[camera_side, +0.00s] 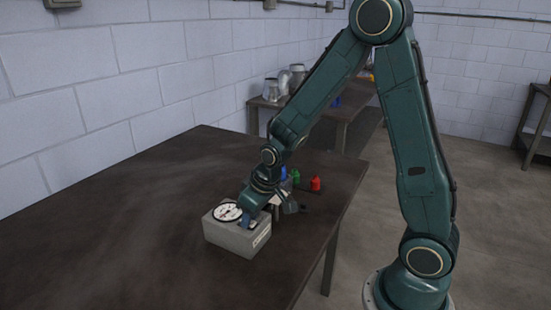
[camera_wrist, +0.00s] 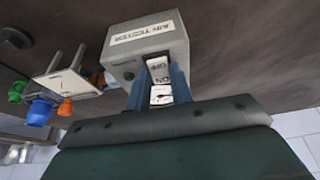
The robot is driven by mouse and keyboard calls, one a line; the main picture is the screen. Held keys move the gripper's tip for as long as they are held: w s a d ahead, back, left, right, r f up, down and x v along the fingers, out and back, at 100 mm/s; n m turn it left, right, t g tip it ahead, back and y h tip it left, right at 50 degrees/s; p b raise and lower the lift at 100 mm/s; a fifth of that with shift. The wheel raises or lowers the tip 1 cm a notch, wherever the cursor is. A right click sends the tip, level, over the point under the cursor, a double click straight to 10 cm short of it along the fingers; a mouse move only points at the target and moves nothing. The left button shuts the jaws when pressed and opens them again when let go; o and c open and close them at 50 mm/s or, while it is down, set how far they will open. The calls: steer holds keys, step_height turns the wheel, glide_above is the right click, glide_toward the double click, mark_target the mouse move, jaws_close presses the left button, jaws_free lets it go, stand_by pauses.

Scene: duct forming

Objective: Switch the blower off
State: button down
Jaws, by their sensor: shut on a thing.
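A grey box labelled AIR TESTER (camera_side: 232,237) stands on the table, with a round white dial (camera_side: 228,212) on top. In the wrist view the box (camera_wrist: 148,42) has a white switch plate (camera_wrist: 156,68) marked OFF and ON. My gripper (camera_side: 247,218) is down at the box top beside the dial. In the wrist view its blue fingers (camera_wrist: 159,78) stand on either side of the switch area and appear shut on the switch. The fingers and gripper body hide part of the switch, so I cannot tell which way it is set.
Beside the box is a small stand with a pale plate (camera_wrist: 62,83). Green (camera_side: 295,176), blue (camera_side: 283,173) and red (camera_side: 315,184) pieces stand behind it. The left of the dark table (camera_side: 110,230) is clear. A back bench (camera_side: 345,108) holds metal duct parts (camera_side: 297,76).

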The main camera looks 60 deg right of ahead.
stand_by(0.3)
steer(key=c, duration=1.2)
jaws_free()
steer(key=shift+c, duration=0.2)
steer(key=shift+r, duration=0.15)
steer(key=v, duration=1.3)
steer(key=shift+s+r, duration=0.2)
steer(key=shift+s, duration=0.05)
steer(key=shift+s+r, duration=0.1)
steer(key=s+a+r, duration=0.1)
steer(key=s+r, duration=0.2)
steer(key=s, duration=0.4)
steer(key=s+a+r+t, duration=0.1)
steer(key=s+a+r, duration=0.1)
steer(key=s, duration=0.6)
steer(key=shift+s+a+r+t, duration=0.25)
steer(key=shift+s+r+t, duration=0.05)
steer(key=shift+r, duration=0.1)
